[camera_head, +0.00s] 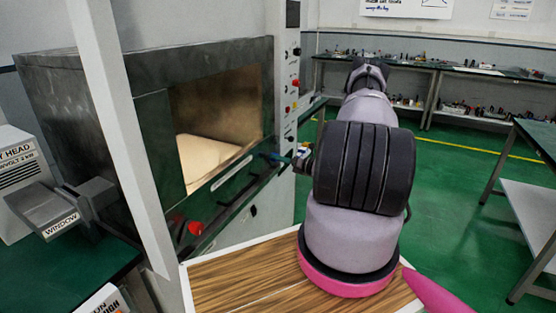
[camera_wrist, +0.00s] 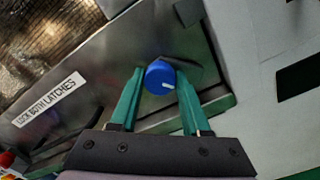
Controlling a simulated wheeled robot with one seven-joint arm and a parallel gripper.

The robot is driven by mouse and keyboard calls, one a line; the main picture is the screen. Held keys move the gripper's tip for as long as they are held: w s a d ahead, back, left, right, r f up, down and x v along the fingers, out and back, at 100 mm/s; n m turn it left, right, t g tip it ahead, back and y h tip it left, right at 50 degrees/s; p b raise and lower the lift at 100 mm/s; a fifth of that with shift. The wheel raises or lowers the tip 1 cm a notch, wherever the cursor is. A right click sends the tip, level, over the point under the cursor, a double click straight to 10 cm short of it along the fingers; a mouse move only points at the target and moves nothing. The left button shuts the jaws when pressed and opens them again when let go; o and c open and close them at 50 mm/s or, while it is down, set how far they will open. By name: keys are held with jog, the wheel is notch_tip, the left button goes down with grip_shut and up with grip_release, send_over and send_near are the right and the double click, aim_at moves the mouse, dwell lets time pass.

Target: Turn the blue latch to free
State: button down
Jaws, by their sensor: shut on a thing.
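The blue latch (camera_wrist: 158,73) is a round knob with a short white mark pointing to the lower right in the wrist view. My gripper (camera_wrist: 160,80) has its two green fingers on either side of the knob and is shut on it. A label reading "LOCK BOTH LATCHES" (camera_wrist: 46,101) is on the metal panel to the left. In the head view my arm reaches to the right end of the microwave chamber's front (camera_head: 225,190). My gripper is mostly hidden there behind the arm, and I cannot make out the latch clearly.
A red knob (camera_head: 195,228) is at the left of the chamber's front ledge. A white post (camera_head: 115,130) stands in front of the chamber, and a control column (camera_head: 286,80) stands at its right. Green floor (camera_head: 450,200) is open to the right, before the benches.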

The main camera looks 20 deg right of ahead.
jog(key=shift+m, duration=0.8)
jog(key=shift+c, duration=1.8)
grip_release()
jog(key=v, duration=1.1)
